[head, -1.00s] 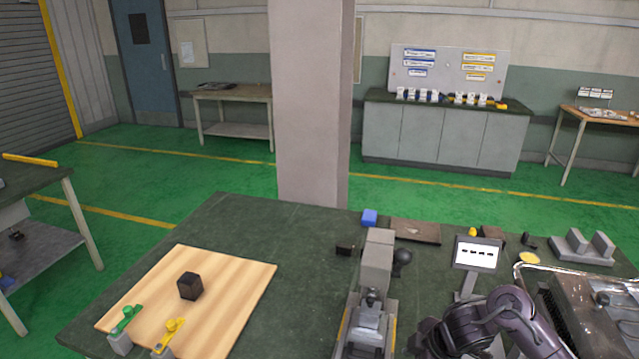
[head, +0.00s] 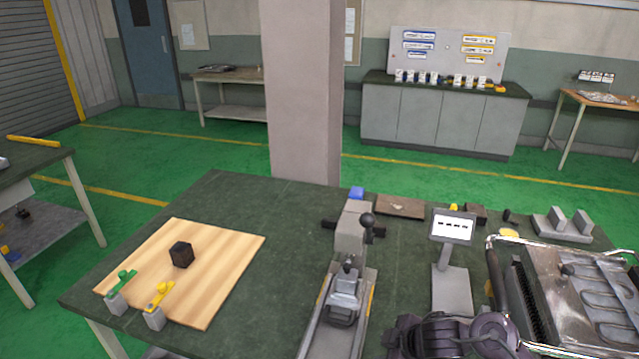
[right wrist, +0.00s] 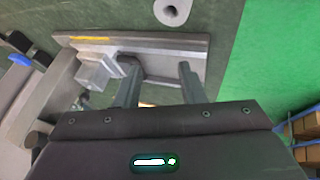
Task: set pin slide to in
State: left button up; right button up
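A grey slide fixture (head: 338,303) stands near the front middle of the table in the head view. It has a long base, a metal carriage with a small black knob (head: 347,267), and a grey block (head: 351,232) behind with a black ball lever (head: 368,221). I cannot tell for sure which part is the pin slide or its position. In the right wrist view my right gripper (right wrist: 158,80) is open, its two fingers apart over the fixture base (right wrist: 185,48), with a grey block (right wrist: 97,71) left of them. Nothing is clearly held. My left gripper is not in view.
The table between board and fixture is clear.

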jog(key=s+d+r+m+g+h, duration=0.1)
jog(key=s+d+r+m+h, duration=0.15)
jog(key=s+m, duration=0.55)
jog(key=s+d+r+m+g+h, duration=0.1)
jog(key=s+d+m, duration=0.25)
jog(key=s, duration=0.85)
notch_tip(320, 180, down, 30)
jog(key=s+g, duration=0.1)
jog(key=s, duration=0.1)
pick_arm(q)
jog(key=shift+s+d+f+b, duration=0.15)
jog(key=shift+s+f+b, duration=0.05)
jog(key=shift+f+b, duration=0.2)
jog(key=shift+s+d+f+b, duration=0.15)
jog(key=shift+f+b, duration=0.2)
pick_arm(e)
jog(key=s+d+f+g, duration=0.1)
jog(key=s+d+f, duration=0.2)
jog(key=s+f, duration=1.6)
jog(key=shift+s+f, duration=0.15)
jog(key=shift+f, duration=0.1)
